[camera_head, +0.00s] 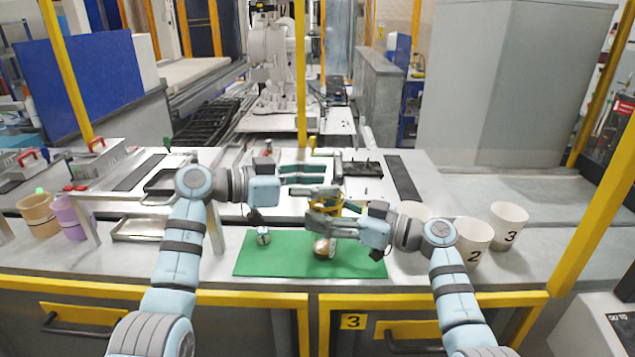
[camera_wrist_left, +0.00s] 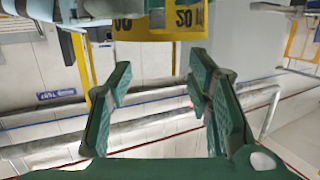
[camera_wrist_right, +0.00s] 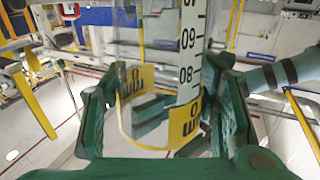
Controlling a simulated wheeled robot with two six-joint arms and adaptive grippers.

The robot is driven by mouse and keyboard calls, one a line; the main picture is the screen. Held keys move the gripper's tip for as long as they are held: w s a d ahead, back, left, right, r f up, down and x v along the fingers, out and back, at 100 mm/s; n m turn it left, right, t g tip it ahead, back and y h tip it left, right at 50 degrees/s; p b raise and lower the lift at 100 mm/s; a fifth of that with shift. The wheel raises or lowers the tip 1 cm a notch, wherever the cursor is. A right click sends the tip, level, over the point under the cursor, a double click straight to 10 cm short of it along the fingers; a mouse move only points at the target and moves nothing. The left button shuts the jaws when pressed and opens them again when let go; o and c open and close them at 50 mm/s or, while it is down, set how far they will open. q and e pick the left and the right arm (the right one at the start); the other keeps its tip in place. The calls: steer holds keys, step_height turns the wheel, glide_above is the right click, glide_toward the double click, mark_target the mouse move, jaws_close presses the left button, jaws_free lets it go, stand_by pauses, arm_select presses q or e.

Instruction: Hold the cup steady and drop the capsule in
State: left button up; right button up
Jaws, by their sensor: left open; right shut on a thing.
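My right gripper (camera_head: 318,214) is shut on a clear cup with a yellow band. The cup's numbered white scale and yellow band (camera_wrist_right: 183,125) stand between the fingers in the right wrist view. In the head view the cup is mostly hidden, with yellow parts (camera_head: 328,207) showing. My left gripper (camera_head: 305,179) is open and empty, just above and behind the right one. In the left wrist view, a yellow band with numbers (camera_wrist_left: 160,24) shows beyond its fingers.
White cups marked 2 (camera_head: 473,238) and 3 (camera_head: 509,222) stand at the right, with another partly behind my right arm. A tan cup (camera_head: 38,214) and a purple cup (camera_head: 72,216) stand at the left. The green mat (camera_head: 285,262) has bare room.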

steer(key=o, duration=1.4)
arm_select(q)
step_height(320, 180, up, 6)
arm_select(e)
steer(key=shift+d, duration=0.15)
